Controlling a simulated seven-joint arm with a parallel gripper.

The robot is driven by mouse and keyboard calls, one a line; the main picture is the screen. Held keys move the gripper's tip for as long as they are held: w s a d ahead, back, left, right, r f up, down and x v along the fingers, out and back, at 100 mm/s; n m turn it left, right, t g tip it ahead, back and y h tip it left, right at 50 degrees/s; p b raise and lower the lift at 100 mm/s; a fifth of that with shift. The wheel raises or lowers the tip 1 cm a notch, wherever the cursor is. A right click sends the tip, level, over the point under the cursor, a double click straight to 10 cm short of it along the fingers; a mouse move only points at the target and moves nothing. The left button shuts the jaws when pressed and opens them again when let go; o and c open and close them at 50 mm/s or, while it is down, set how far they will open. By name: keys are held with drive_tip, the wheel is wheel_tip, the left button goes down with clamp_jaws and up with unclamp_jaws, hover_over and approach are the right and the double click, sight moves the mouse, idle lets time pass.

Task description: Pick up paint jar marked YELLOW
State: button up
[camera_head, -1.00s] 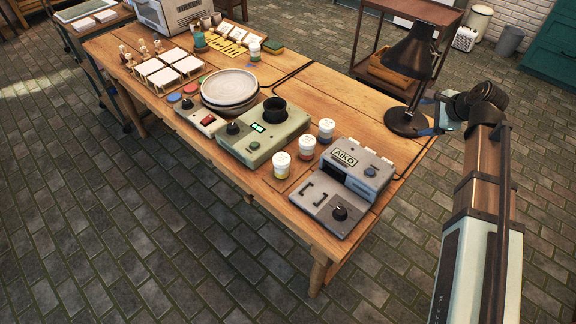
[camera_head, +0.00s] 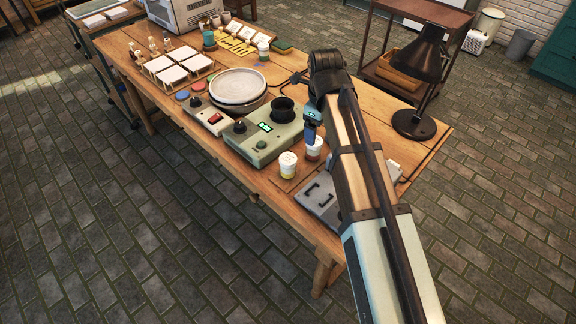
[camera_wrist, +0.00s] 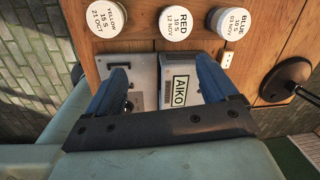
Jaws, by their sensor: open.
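The jar marked YELLOW (camera_head: 288,167) stands upright on the table, with a white lid and a yellow band. Its lid (camera_wrist: 103,18) shows at the upper left of the wrist view, its text readable. The RED jar (camera_head: 314,149) stands beside it, and its lid (camera_wrist: 178,23) is at the top middle of the wrist view. The BLUE jar (camera_wrist: 232,25) is right of that; my arm hides it in the head view. My gripper (camera_head: 312,130) is above the jars, close to the RED jar. In the wrist view my gripper (camera_wrist: 160,66) has its blue fingers apart, with nothing held.
The grey AIKO device (camera_wrist: 194,88) lies beside the jars and appears between my fingers. A green-grey device (camera_head: 262,140) with a black cup and a stack of plates (camera_head: 238,86) stand to the left. A black desk lamp (camera_head: 414,122) stands to the right.

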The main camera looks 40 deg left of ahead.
wheel_tip(320, 180, up, 2)
drive_tip(key=m+g, duration=0.1)
hover_over(288, 158)
drive_tip(key=shift+h, duration=0.4)
drive_tip(key=shift+f, duration=6.75)
drive_tip(key=c, duration=1.2)
